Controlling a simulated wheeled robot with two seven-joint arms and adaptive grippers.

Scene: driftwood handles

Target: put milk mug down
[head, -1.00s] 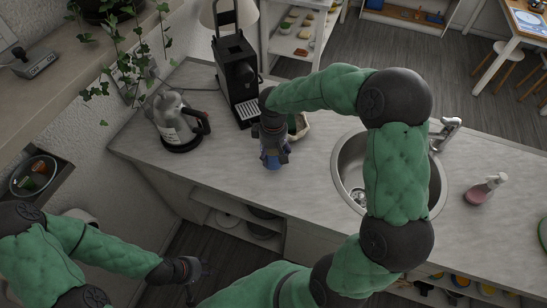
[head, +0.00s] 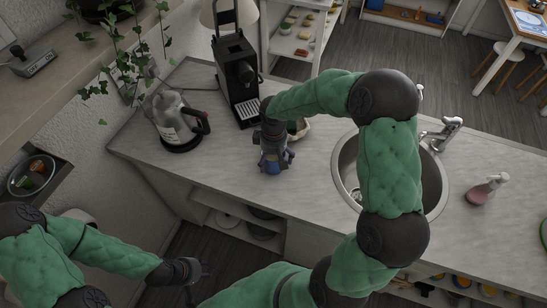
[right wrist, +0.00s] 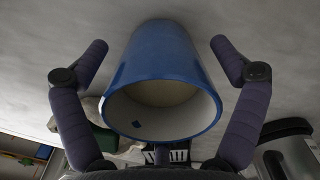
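The mug (right wrist: 160,75) is blue outside and pale inside, with a small dark blue mark on its inner wall. In the right wrist view it stands with its base on the grey counter and its mouth toward the camera. In the head view it is mostly hidden under my right gripper, with some blue showing (head: 268,167). My right gripper (head: 274,163) is open around the mug; in the right wrist view its fingers (right wrist: 160,60) are on both sides with clear gaps. My left gripper (head: 198,279) is open and empty, low in front of the counter.
A coffee machine (head: 236,80) and a glass kettle (head: 176,122) stand behind and left of the mug. A pale bowl (head: 300,129) is just behind my right gripper. The sink (head: 345,160) and soap bottle (head: 485,189) are to the right. The counter (head: 235,165) left of the mug is clear.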

